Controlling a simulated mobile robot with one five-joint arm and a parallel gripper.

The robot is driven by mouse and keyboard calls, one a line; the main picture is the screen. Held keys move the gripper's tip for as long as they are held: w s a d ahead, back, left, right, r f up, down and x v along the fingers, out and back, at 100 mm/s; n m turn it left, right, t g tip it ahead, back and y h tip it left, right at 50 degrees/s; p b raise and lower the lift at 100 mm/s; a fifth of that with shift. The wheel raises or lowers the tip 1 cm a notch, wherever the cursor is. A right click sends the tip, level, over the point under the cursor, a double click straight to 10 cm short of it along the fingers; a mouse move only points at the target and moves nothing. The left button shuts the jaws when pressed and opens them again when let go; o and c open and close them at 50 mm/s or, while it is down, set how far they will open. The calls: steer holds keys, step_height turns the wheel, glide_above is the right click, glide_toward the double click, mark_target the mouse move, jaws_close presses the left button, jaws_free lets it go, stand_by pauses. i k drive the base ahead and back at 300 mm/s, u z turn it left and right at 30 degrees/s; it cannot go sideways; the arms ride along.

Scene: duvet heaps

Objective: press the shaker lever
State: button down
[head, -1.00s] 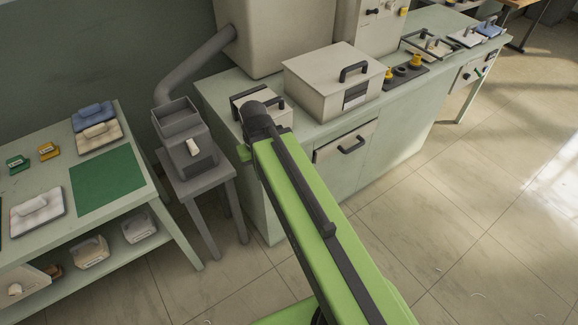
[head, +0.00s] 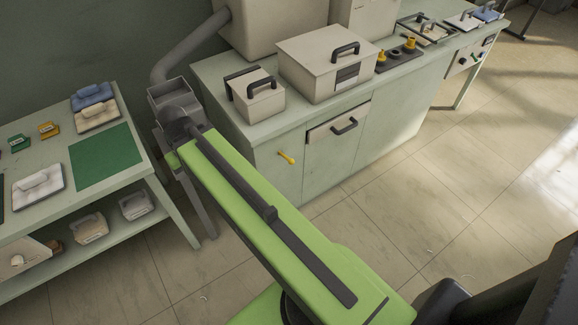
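A grey open-topped box (head: 166,93) stands at the end of a grey pipe, on a grey stand (head: 203,208). My green arm reaches over it, and the dark end of the arm covers the box's front, where a small cream piece showed earlier. A yellow lever-like handle (head: 286,158) sticks out of the front of the pale green counter, to the right of my arm and apart from it. I cannot tell which of these is the shaker lever. My gripper's fingers are hidden beyond the end of the arm.
The pale green counter (head: 228,116) carries cream boxes with black handles, a small one (head: 258,102) and a larger one (head: 318,77). At left, a table (head: 52,196) holds folded cloths and a green mat (head: 104,157). The tiled floor at right (head: 450,190) is clear.

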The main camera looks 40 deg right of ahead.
mark_target(291, 161)
steer(key=u, duration=0.15)
steer(key=k, duration=1.1)
steer(key=z, duration=0.8)
steer(key=i, duration=1)
steer(key=z, duration=0.1)
